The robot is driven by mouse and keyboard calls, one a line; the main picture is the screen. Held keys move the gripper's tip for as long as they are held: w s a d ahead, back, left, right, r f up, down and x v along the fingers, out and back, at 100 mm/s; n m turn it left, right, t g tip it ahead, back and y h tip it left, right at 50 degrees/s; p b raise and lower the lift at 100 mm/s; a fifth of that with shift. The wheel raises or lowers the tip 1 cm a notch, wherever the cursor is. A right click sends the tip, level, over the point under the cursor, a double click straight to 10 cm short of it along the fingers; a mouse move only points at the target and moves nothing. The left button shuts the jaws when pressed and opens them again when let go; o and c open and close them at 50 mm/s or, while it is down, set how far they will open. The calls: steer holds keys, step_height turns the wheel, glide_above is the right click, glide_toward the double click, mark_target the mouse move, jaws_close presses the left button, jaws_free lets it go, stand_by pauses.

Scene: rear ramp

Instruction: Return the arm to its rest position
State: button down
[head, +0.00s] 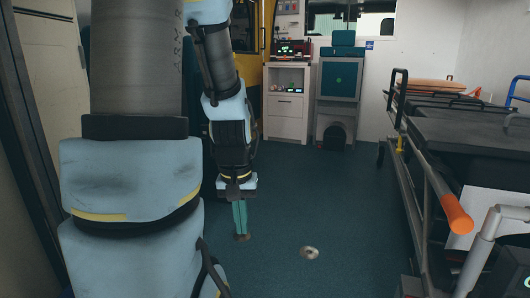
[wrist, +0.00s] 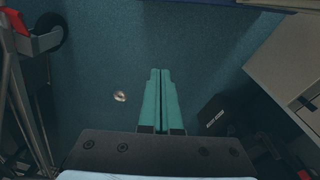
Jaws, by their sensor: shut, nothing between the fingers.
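My arm hangs down in the left half of the head view, with light blue and dark links. My gripper (head: 240,236) has green fingers that point down over the dark teal floor. In the wrist view my gripper (wrist: 160,72) shows its two green fingers side by side, shut with nothing held. A small pale round object (head: 309,253) lies on the floor to the right of the gripper in the head view. It also shows in the wrist view (wrist: 120,96), left of the fingers and apart from them.
A stretcher (head: 460,130) with side rails and an orange-ended handle (head: 456,214) stands along the right side. A white cabinet (head: 287,117) and a teal seat (head: 340,80) stand at the back. The floor (head: 290,190) between is mostly clear.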

step_height(320, 180, up, 40)
steer(key=a+t+p, duration=0.1)
steer(key=p, duration=3.7)
steer(key=shift+s+a+m, duration=0.15)
steer(key=shift+s+m, duration=0.15)
